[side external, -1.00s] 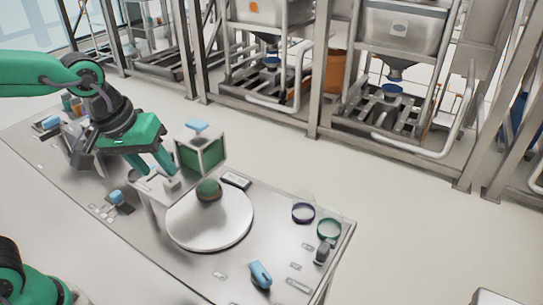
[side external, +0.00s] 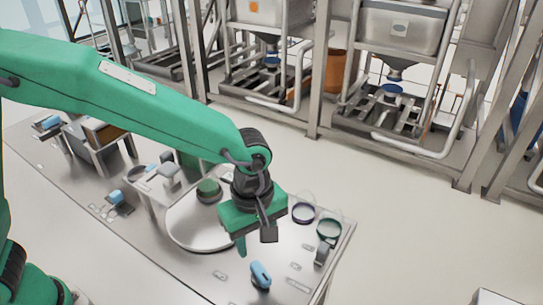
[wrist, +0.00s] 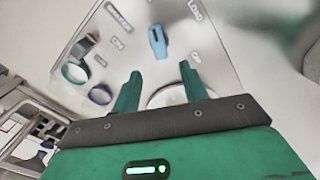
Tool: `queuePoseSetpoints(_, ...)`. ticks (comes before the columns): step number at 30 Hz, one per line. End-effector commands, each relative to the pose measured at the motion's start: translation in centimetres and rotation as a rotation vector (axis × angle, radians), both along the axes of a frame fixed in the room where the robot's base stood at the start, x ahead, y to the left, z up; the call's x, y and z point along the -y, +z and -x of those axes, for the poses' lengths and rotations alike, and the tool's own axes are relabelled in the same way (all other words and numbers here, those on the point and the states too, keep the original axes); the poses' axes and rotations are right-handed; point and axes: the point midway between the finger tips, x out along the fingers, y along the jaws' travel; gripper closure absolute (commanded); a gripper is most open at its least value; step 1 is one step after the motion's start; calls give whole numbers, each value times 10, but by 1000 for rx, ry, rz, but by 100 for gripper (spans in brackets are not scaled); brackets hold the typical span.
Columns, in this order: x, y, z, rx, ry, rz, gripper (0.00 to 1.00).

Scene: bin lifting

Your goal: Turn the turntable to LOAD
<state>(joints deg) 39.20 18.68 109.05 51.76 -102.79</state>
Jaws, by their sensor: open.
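The turntable, a pale round disc (side external: 190,238), lies on the steel table with a green dome (side external: 208,188) on it; my arm hides part of it. Its rim also shows in the wrist view (wrist: 180,97) behind my fingers. A blue handle (side external: 260,272) stands near the table's front edge; in the wrist view the handle (wrist: 157,41) is upright in the picture, tilted slightly left. My gripper (side external: 247,241) is open and empty, above the turntable's right side. In the wrist view my fingertips (wrist: 160,70) are apart, below the handle.
A purple ring (side external: 302,213), a green ring (side external: 328,230) and a small dark block (side external: 321,256) stand at the table's right end. A smaller blue knob (side external: 116,197) stands at the left. Other small label plates lie around the blue handle.

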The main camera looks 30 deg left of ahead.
Motion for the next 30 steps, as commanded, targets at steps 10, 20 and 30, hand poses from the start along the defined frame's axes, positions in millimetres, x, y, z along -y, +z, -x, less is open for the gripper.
queuePoseSetpoints(10,7,-7,1,-7,26,-6,56)
queuePoseSetpoints(20,6,-31,2,-10,25,-8,56)
queuePoseSetpoints(30,6,-70,2,-10,24,-8,56)
